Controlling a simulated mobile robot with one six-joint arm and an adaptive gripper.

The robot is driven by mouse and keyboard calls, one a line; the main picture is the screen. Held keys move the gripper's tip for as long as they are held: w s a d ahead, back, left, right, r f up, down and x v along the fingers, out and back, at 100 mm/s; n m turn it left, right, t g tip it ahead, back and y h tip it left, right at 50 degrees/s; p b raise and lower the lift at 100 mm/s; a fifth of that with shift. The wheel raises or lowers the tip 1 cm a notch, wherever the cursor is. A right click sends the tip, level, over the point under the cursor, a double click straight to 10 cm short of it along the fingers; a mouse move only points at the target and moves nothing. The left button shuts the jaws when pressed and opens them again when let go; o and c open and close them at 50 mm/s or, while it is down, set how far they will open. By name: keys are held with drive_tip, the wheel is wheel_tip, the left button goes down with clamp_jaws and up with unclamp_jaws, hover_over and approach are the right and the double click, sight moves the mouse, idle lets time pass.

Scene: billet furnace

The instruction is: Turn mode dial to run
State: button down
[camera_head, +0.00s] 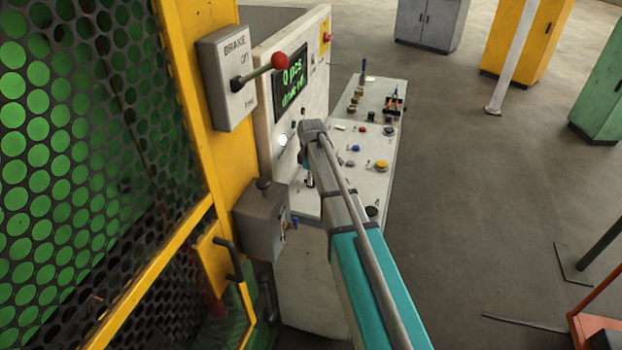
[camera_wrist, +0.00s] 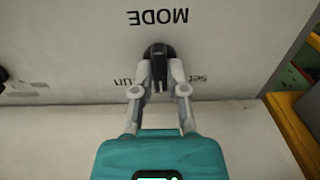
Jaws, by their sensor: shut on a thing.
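The mode dial (camera_wrist: 158,50) is a round black knob on the pale panel in the wrist view. The word MODE shows upside down above it. Upside-down labels flank it, one ending in "un" at the left and one reading "set" at the right, both partly covered by my fingers. The dial's ridge looks roughly upright in the picture. My gripper (camera_wrist: 159,76) has one finger on each side of the dial and is shut on it. In the head view my arm hides the dial and the gripper's fingertips.
In the head view, the control cabinet (camera_head: 329,244) carries a display and a desk with several buttons and knobs. A brake box (camera_head: 226,79) with a red-knobbed lever and a grey switch box (camera_head: 262,222) sit left of my arm.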

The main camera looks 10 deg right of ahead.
drive_tip(key=shift+m, duration=0.5)
drive_tip(key=m, duration=0.8)
idle(0.4)
drive_tip(key=c, duration=0.7)
unclamp_jaws()
drive_tip(key=shift+o, duration=0.2)
drive_tip(key=shift+n, duration=0.3)
